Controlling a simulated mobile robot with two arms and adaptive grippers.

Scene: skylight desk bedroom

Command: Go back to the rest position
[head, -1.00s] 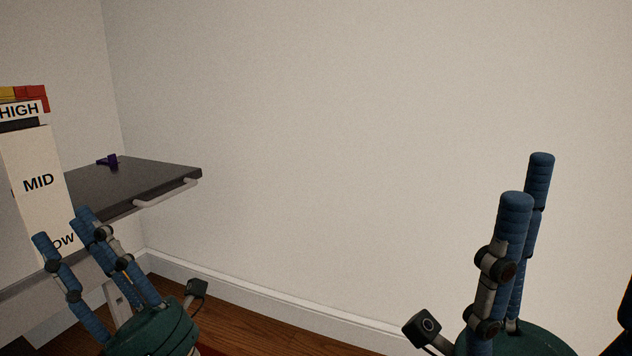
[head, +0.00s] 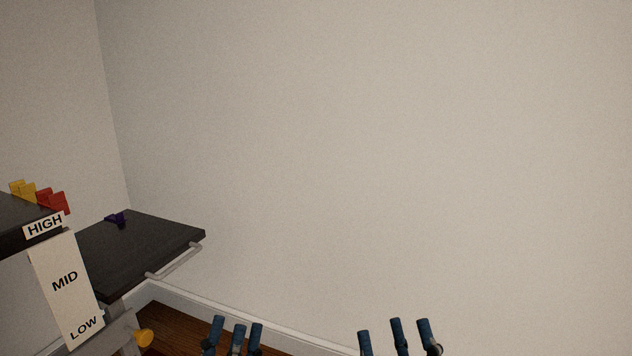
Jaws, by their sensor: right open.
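My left gripper (head: 236,326) shows at the bottom edge of the head view, left of centre. Its blue fingertips point up and stand apart, with nothing seen between them. My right gripper (head: 394,328) shows at the bottom edge, right of centre. It is open and empty, its blue fingertips spread apart. Both grippers appear in front of the floor and wall, and neither is seen holding anything. Their palms and the arms behind them are below the picture.
A dark shelf (head: 150,250) with a rail and a small purple object (head: 115,218) stands at left. Nearer is a higher dark surface (head: 20,222) with yellow (head: 22,189) and red (head: 53,201) pieces and a HIGH, MID, LOW sign (head: 66,282). The wall (head: 400,150) is bare.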

